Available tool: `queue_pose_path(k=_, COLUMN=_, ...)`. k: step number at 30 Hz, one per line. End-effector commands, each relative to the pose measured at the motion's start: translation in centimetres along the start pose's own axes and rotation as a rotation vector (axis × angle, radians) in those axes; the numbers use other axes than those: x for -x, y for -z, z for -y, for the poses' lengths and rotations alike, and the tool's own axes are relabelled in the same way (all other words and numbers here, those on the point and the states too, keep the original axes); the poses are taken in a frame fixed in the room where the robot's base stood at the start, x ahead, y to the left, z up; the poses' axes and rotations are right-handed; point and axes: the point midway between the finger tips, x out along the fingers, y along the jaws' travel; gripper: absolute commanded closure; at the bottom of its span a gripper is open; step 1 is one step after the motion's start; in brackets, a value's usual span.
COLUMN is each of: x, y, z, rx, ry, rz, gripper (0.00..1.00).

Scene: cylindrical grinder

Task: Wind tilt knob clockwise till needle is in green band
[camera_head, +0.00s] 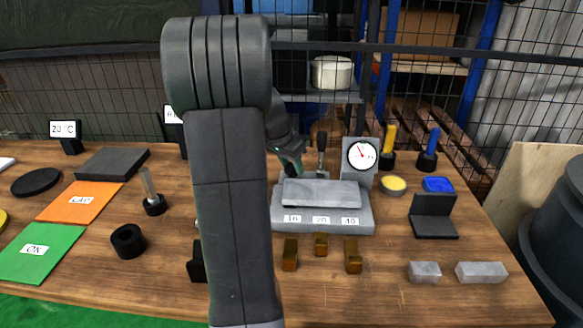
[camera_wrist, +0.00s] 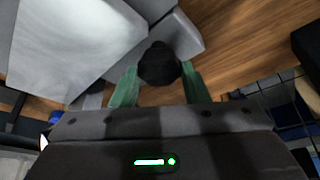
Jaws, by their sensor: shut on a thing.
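The grey tilting fixture (camera_head: 322,211) stands on the bench with labels along its front, and its top plate (camera_head: 319,192) looks slightly tilted. The round white dial (camera_head: 359,165) is on a grey post at its right rear. Its red needle points up and left; the green band is too small to make out. My gripper (camera_head: 288,168) is at the fixture's left rear. In the wrist view its green fingers stand on either side of the black tilt knob (camera_wrist: 159,64) and are shut on it. The knob is hidden in the head view.
A dark-tipped lever (camera_head: 322,142) stands upright behind the fixture. Several brass blocks (camera_head: 290,254) lie in front of it. A black angle bracket (camera_head: 433,216), grey blocks and yellow and blue tools are to the right. My arm blocks the view left of the fixture.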

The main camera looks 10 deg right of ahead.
Motion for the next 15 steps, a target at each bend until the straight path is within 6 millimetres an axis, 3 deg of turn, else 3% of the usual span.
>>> queue_pose_path(k=10, x=0.04, y=0.07, z=0.01, rx=-0.010, ry=-0.004, rz=-0.001, gripper=0.82)
queue_pose_path(k=11, x=0.04, y=0.07, z=0.02, rx=-0.010, ry=-0.004, rz=-0.001, gripper=0.53)
queue_pose_path(k=13, x=0.04, y=0.07, z=0.02, rx=-0.010, ry=-0.004, rz=-0.001, gripper=0.39)
queue_pose_path(k=15, x=0.04, y=0.06, z=0.01, rx=-0.010, ry=-0.004, rz=-0.001, gripper=0.37)
